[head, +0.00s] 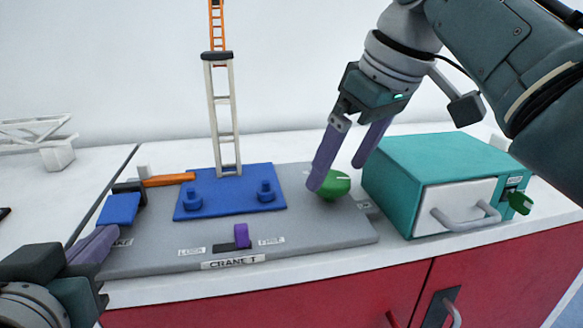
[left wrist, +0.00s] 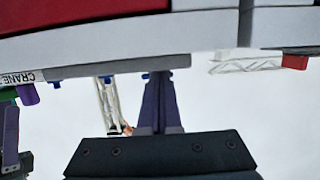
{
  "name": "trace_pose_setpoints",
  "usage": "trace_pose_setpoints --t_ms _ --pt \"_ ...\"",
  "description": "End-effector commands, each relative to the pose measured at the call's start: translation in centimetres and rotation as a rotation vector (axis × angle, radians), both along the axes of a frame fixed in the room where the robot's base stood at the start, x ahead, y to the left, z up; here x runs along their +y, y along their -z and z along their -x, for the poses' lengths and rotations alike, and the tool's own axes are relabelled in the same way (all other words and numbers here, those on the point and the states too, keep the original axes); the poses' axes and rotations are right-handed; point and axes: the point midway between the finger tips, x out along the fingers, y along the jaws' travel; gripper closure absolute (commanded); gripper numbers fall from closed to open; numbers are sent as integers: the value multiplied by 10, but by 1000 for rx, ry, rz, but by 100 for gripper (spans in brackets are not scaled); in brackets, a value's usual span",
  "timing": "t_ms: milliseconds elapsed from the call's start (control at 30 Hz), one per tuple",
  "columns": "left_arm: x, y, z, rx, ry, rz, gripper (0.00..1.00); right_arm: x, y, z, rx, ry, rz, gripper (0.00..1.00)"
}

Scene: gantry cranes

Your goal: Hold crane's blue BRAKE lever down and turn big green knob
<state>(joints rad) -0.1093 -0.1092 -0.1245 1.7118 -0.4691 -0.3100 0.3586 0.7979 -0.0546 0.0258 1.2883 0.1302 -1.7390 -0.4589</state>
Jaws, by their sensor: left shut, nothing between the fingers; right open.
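The blue BRAKE lever (head: 119,209) is a flat paddle at the left edge of the grey crane board (head: 330,228). My left gripper (head: 110,235) is shut and empty, its purple fingertips just in front of the paddle's lower edge; I cannot tell if they touch. Its closed fingers also show in the left wrist view (left wrist: 160,78). The big green knob (head: 337,186) sits at the board's right end. My right gripper (head: 338,174) is open above it, one finger at the knob's left side and the other toward its upper right.
A crane tower (head: 224,120) stands on a blue plate (head: 230,205). A purple slider (head: 242,236) sits at the board's front, beside LOCK and FREE labels. A teal drawer box (head: 410,160) stands close to the right of the knob. A white truss (head: 35,130) lies far left.

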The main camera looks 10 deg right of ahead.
Motion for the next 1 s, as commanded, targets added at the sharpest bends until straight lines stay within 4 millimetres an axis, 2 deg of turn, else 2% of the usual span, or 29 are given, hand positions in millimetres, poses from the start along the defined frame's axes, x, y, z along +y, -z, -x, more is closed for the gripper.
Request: trace_pose_setpoints --t_ms 200,533,1000 --pt "-1 -3 -1 -8 2 0 100 3 18 -7 0 1 0 3" --pt "-1 -3 -1 -8 2 0 100 4 19 -7 -1 1 -1 3" --pt "-1 -3 -1 -8 2 1 100 4 19 -7 0 0 -1 55"
